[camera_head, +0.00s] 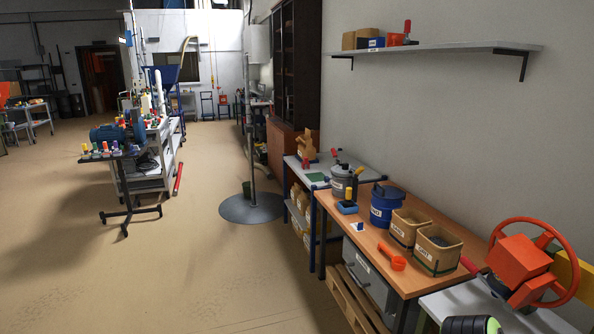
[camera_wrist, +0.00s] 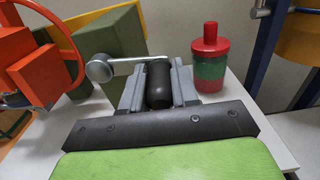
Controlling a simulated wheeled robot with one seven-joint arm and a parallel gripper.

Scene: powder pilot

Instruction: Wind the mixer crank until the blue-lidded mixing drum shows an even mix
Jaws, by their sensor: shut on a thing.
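My gripper (camera_wrist: 158,72) is shut on the black crank handle (camera_wrist: 159,88) in the wrist view, one grey finger on each side. A metal crank arm (camera_wrist: 122,66) runs left from the handle's far end to a round metal knob (camera_wrist: 99,69). I cannot make out a blue-lidded mixing drum in either view, and no mix can be seen. In the head view a blue tub (camera_head: 385,207) stands on the wooden bench, but I cannot tell that it is the drum. The head view does not show the gripped crank clearly.
An orange machine with a handwheel (camera_head: 535,262) stands right in the head view; it shows left in the wrist view. A red-lidded jar (camera_wrist: 209,65) stands close right of my gripper. The wooden bench (camera_head: 378,258) holds cardboard bins (camera_head: 438,250).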

